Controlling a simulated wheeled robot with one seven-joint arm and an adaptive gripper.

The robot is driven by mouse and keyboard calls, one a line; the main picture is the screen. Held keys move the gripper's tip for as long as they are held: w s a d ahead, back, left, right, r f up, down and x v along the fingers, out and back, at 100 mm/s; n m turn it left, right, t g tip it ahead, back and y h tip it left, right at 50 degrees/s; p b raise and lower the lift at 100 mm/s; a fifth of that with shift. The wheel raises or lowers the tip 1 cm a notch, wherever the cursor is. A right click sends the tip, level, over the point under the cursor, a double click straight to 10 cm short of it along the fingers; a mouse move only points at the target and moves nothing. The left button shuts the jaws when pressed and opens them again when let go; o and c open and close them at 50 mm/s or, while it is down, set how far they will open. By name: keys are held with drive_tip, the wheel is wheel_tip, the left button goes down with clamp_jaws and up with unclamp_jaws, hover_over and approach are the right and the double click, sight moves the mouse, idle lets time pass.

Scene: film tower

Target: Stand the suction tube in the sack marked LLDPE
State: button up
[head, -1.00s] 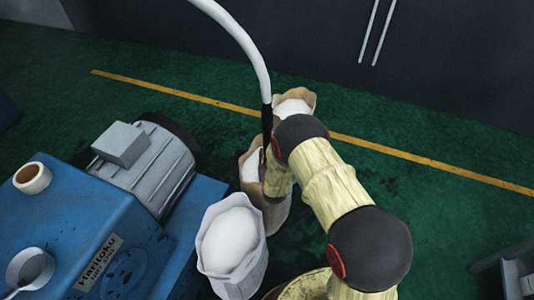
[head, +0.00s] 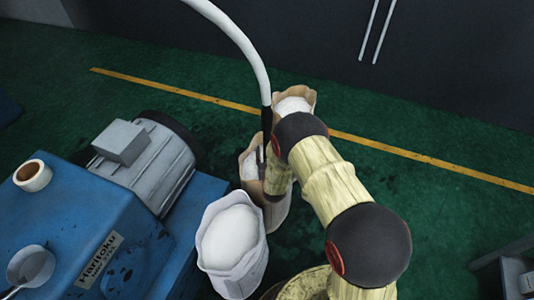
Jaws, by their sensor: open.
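The suction tube (head: 266,119) is a white hose that arches down from the top and ends in a black lower length. Its lower end drops to the middle brown paper sack (head: 275,214), which holds white material. The wrist covers part of this sack, and I cannot tell how deep the tube reaches. My gripper (head: 263,168) is a small dark shape at that sack's mouth, beside the tube's lower end, open and mostly hidden by my arm. Another brown sack (head: 308,97) stands behind, and a white sack (head: 232,272) in front. No LLDPE marking is readable.
A blue machine (head: 62,225) with a grey motor (head: 150,165) stands at the left, close to the white sack. A yellow line (head: 420,160) crosses the green floor. Floor to the right is open, up to a grey stand (head: 512,270) at the lower right edge.

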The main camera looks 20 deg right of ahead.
drive_tip(key=v, duration=1.2)
idle(0.8)
